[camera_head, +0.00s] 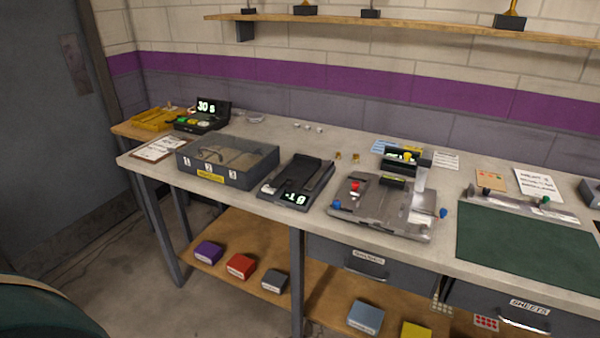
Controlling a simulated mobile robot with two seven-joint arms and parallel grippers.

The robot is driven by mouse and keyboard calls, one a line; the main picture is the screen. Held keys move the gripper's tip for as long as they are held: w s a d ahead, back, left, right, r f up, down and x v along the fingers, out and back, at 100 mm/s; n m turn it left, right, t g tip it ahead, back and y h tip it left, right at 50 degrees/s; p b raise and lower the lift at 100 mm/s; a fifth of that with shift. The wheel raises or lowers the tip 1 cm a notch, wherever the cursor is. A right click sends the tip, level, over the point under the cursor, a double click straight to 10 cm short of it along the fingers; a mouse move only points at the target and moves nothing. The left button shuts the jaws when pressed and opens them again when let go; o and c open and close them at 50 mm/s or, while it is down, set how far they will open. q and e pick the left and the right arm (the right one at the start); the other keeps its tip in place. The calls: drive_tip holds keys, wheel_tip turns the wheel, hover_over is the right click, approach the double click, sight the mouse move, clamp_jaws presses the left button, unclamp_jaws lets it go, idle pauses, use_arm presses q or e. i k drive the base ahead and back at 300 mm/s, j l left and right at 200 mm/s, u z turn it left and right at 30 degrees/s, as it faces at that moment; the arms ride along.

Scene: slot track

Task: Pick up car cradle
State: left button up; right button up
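No part is clearly marked as the car cradle. A black tray-like piece (310,172) lies on a scale with a lit display (296,198), and it may be the cradle; I cannot tell for sure. A small black holder (402,160) stands behind the grey metal fixture (375,212). It is too small to make out fully. Neither of my grippers is in view, and nothing in view is held.
A grey bin (248,178) numbered 1 to 3 stands left of the scale. A clipboard (158,149) and a timer (206,112) are further left. A green mat (525,245) lies at right. Drawers and a lower wooden shelf (232,238) with coloured boxes are below.

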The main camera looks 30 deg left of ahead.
sight(302, 168)
drive_tip(key=i+j, duration=0.1)
drive_tip(key=i, duration=0.3)
drive_tip(key=i+u, duration=0.2)
drive_tip(key=u, duration=0.25)
drive_tip(key=i+u, duration=0.25)
drive_tip(key=u, duration=0.25)
